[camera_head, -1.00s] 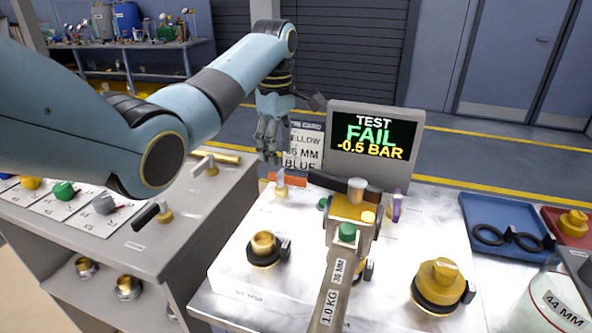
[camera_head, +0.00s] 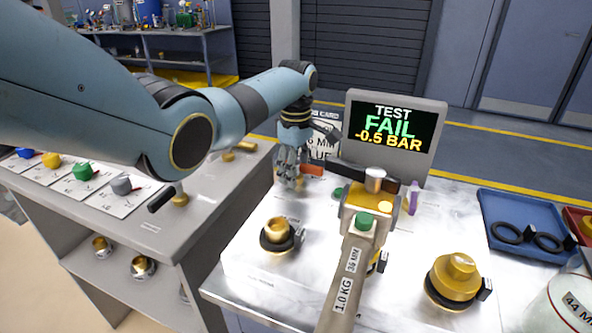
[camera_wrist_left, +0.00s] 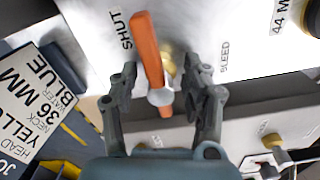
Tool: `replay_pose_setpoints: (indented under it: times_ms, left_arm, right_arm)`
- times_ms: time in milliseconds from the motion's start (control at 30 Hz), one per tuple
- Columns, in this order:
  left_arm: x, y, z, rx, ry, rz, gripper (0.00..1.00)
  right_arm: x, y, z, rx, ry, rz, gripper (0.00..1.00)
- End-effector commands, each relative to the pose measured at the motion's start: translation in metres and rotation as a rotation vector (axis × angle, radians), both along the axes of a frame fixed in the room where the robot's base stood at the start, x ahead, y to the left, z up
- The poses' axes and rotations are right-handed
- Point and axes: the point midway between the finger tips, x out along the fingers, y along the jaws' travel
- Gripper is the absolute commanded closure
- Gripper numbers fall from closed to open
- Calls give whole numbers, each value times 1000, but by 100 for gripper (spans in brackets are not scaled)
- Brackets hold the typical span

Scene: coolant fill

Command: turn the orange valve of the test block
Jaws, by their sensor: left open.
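The orange valve handle (camera_head: 313,170) sits on the white-topped test block (camera_head: 252,262), near its back left. My left gripper (camera_head: 289,180) is low at the valve and hides part of it. The fingers are open, one on each side; contact cannot be told. My right gripper is not in view.
The screen (camera_head: 395,135) behind the block reads TEST FAIL -0.5 BAR. A tool marked 1.0 KG (camera_head: 350,270) stands over the block's middle, right of the valve. Brass fittings (camera_head: 277,232) and a blue tray (camera_head: 515,215) are nearby. A card stands behind my gripper.

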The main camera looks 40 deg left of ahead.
Motion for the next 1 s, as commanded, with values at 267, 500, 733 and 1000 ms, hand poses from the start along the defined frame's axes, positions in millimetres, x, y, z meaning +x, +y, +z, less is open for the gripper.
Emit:
replay_pose_setpoints:
  times_ms: [267,500,733,1000]
  left_arm:
    - [0,0,1,0,0,0,71]
    - [0,0,1,0,0,0,100]
    - [0,0,1,0,0,-11,100]
    - [0,0,2,0,0,-118,100]
  right_arm:
    - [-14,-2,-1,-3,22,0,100]
    - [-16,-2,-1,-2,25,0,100]
    - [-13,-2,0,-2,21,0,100]
    - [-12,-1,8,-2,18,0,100]
